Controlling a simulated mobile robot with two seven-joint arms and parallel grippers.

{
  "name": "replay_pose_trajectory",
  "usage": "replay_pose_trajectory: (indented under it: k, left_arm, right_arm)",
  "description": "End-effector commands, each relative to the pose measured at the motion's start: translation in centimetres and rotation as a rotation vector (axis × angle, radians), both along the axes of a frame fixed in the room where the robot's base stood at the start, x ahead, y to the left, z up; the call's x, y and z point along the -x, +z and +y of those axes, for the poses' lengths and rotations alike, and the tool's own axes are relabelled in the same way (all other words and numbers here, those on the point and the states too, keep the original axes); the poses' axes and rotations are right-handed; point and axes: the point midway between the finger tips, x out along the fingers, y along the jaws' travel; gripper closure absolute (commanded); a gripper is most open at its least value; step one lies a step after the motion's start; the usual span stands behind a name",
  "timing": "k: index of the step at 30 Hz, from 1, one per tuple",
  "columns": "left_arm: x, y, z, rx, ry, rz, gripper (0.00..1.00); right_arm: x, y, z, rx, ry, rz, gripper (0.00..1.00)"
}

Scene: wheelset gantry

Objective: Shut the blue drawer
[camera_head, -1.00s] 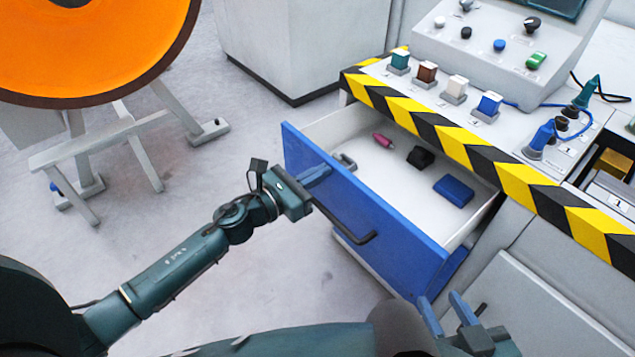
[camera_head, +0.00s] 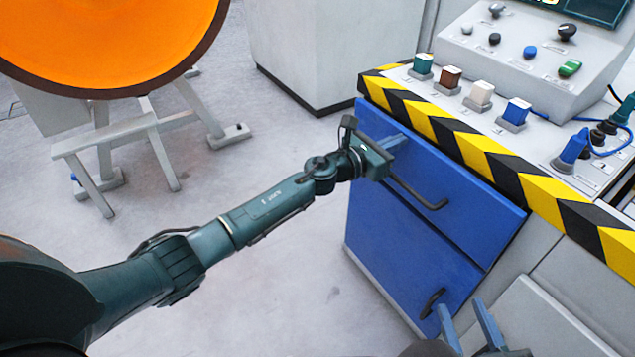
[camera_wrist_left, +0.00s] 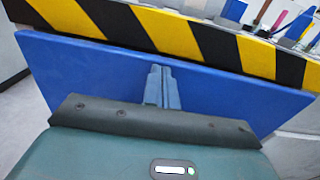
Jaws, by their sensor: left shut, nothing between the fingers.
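The blue drawer (camera_head: 468,195) sits under the striped counter edge, and its front looks flush or nearly flush with the cabinet; its inside is hidden. It carries a dark bar handle (camera_head: 425,192). My left gripper (camera_head: 399,140) is shut and empty, its fingertips at the upper left part of the drawer front. In the left wrist view the closed fingers (camera_wrist_left: 161,86) point at the blue drawer front (camera_wrist_left: 90,75), just below the stripes. My right gripper (camera_head: 462,325) is at the bottom, with its two blue fingers apart, near the lower blue front.
A second blue front (camera_head: 400,255) with its own handle (camera_head: 432,302) lies below. The yellow and black counter edge (camera_head: 490,150) overhangs the drawer. Colored buttons (camera_head: 480,95) stand on the counter. An orange wheel (camera_head: 100,40) on a grey stand is at the left; floor between is clear.

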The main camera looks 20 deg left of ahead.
Motion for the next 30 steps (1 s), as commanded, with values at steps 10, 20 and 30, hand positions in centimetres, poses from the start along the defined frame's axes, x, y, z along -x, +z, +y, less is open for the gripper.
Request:
replay_pose_trajectory:
  k: [10,20,30]
  left_arm:
    - [-0.9,0.1,-0.7,0.0,0.001,-0.001,1.0]
    - [-1.0,0.3,-0.8,0.003,0.004,-0.004,1.0]
    - [-1.0,0.1,0.7,0.002,0.001,-0.004,1.0]
  right_arm:
    - [0.0,0.1,0.2,-0.005,0.009,-0.045,0.64]
    - [0.0,0.1,0.2,-0.005,0.009,-0.046,0.64]
    - [-0.1,0.0,0.2,-0.005,0.011,-0.061,0.64]
